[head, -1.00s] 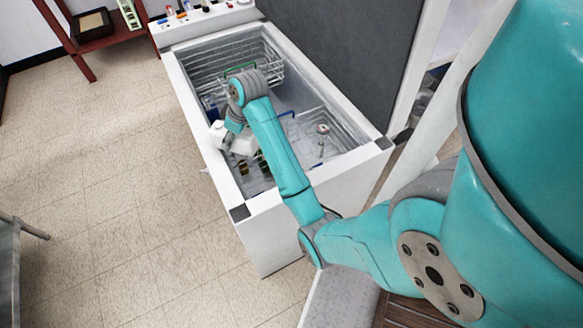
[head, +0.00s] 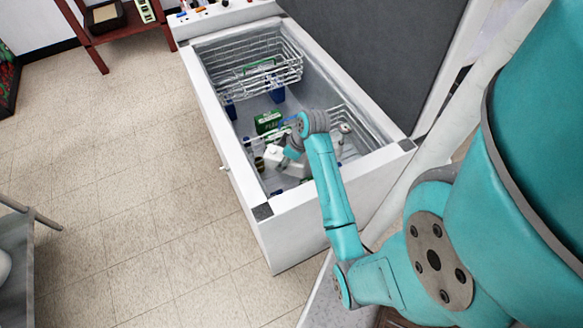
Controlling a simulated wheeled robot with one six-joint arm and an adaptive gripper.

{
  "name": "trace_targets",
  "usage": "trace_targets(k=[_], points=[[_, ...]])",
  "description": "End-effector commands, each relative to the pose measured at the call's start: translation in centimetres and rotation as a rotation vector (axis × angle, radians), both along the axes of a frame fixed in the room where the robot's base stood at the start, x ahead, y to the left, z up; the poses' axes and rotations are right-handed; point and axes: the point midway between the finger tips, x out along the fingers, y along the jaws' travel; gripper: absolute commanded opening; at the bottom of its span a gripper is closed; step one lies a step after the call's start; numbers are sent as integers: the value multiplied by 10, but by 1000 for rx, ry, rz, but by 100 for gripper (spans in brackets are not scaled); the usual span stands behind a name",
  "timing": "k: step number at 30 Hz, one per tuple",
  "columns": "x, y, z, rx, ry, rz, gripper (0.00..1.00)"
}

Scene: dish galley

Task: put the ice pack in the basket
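The basket is likely one of the wire racks in the open chest freezer: a wire basket (head: 255,75) hangs at the far end, and another (head: 362,128) is at the near right side. I cannot say for sure which thing is the ice pack. A blue item (head: 277,94) stands on the freezer floor below the far basket, and another blue item (head: 230,109) is by the left wall. My gripper (head: 282,163) is low inside the freezer's near half, pointing down and left. Its fingertips are too small and hidden to tell whether it holds anything.
The white freezer rim (head: 235,166) surrounds my arm, and the raised dark lid (head: 385,55) stands along the right. A green box (head: 268,121) lies beyond my gripper. Small items (head: 195,10) sit on the far white ledge.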

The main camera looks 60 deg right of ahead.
Motion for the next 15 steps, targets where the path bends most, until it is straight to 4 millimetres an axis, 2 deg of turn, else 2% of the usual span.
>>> trace_targets(k=[3, 11, 15], points=[[0, 0, -17, 1, 1, -1, 6], [0, 0, -35, 0, 0, 0, 6], [0, 0, -54, 1, 1, -1, 6]])
